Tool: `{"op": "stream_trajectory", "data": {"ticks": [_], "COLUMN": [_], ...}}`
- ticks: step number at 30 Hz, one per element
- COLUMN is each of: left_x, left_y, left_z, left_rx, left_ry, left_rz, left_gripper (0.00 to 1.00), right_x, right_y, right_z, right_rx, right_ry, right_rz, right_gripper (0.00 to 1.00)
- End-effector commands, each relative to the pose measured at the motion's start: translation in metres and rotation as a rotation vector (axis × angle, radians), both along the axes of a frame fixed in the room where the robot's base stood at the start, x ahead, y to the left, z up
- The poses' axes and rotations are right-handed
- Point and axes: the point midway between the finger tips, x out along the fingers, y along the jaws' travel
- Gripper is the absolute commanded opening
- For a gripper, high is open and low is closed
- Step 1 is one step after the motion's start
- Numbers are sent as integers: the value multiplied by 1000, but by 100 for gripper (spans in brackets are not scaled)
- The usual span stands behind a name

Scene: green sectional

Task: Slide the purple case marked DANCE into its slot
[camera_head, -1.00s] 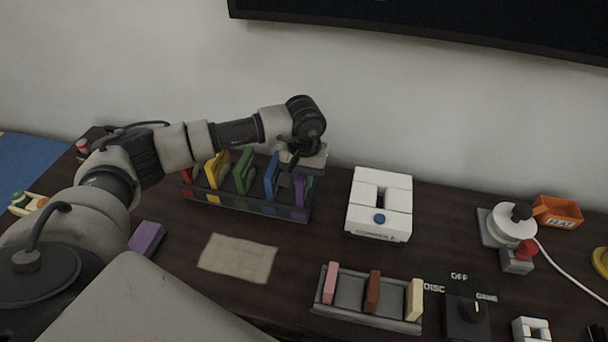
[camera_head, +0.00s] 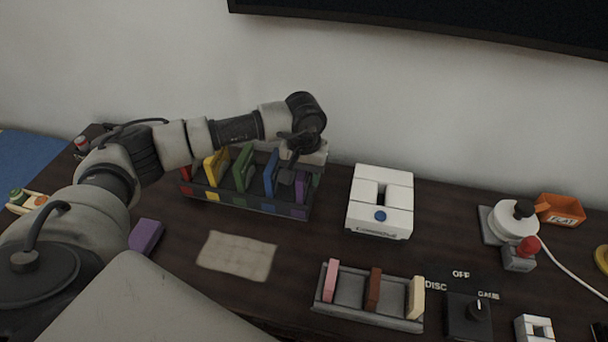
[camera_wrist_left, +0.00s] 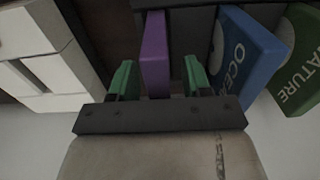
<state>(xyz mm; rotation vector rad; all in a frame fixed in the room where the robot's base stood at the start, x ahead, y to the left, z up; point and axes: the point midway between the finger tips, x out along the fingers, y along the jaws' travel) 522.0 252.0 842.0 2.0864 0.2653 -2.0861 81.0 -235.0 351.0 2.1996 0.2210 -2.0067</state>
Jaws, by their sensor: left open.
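A purple case (camera_head: 301,188) stands upright in the right-end compartment of the dark rack (camera_head: 235,200). In the left wrist view the purple case (camera_wrist_left: 154,52) lies between the two green fingertips of my left gripper (camera_wrist_left: 158,78), with a gap on each side. My left gripper (camera_head: 290,168) is open, over the rack's right end. No lettering shows on this case's visible edge. Blue OCEAN (camera_wrist_left: 245,52) and green NATURE (camera_wrist_left: 300,65) cases stand beside it. A second purple block (camera_head: 146,237) lies on the table at left, partly hidden by my arm. My right gripper is not in view.
A white box (camera_head: 380,203) stands right of the rack. A grey tray (camera_head: 350,300) with pink, brown and cream pieces is in front. A beige cloth (camera_head: 237,255) lies flat before the rack. A knob panel, a red-button device and an orange bin (camera_head: 560,209) are at right.

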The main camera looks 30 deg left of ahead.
Motion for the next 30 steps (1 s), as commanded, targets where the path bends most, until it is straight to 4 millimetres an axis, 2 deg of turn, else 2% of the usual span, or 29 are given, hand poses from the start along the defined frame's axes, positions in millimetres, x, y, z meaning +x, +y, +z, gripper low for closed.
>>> {"op": "stream_trajectory", "data": {"ticks": [9, 15, 20, 30], "left_x": [1, 1, 0, 0], "left_y": [0, 0, 0, 0], "left_z": [62, 91, 100, 101], "left_rx": [0, 1, 0, 0], "left_ry": [-4, -3, 0, 0], "left_rz": [0, 1, 1, 1], "left_gripper": [49, 49, 49, 49], "right_x": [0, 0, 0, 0], "right_y": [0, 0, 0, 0], "right_z": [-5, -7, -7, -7], "right_rx": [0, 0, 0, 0], "right_ry": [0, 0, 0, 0], "right_rz": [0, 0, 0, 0], "right_gripper": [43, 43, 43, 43]}}
